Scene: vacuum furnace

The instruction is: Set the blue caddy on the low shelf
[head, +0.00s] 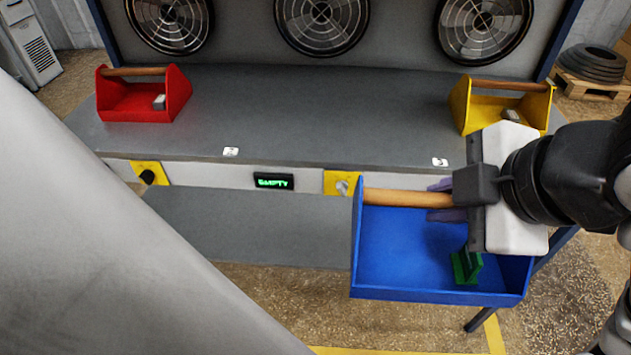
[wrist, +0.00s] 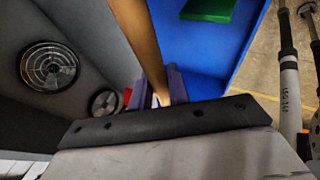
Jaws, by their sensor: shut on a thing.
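The blue caddy (head: 400,250) is an open tray with a wooden bar handle, and a green piece (head: 466,266) sits inside it. My gripper (head: 440,200) is shut on the caddy's handle near its right part. The caddy hangs level in front of the bench's right half. The low shelf (head: 250,228) is a bare grey board below the bench top, left of the caddy; its right end is hidden behind the caddy. In the wrist view, the handle (wrist: 137,35) runs between the purple fingers, with the blue caddy (wrist: 215,50) to the right.
On the bench top (head: 310,110) stand a red caddy (head: 150,100) at left and a yellow caddy (head: 505,100) at right. The visible shelf surface is clear.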

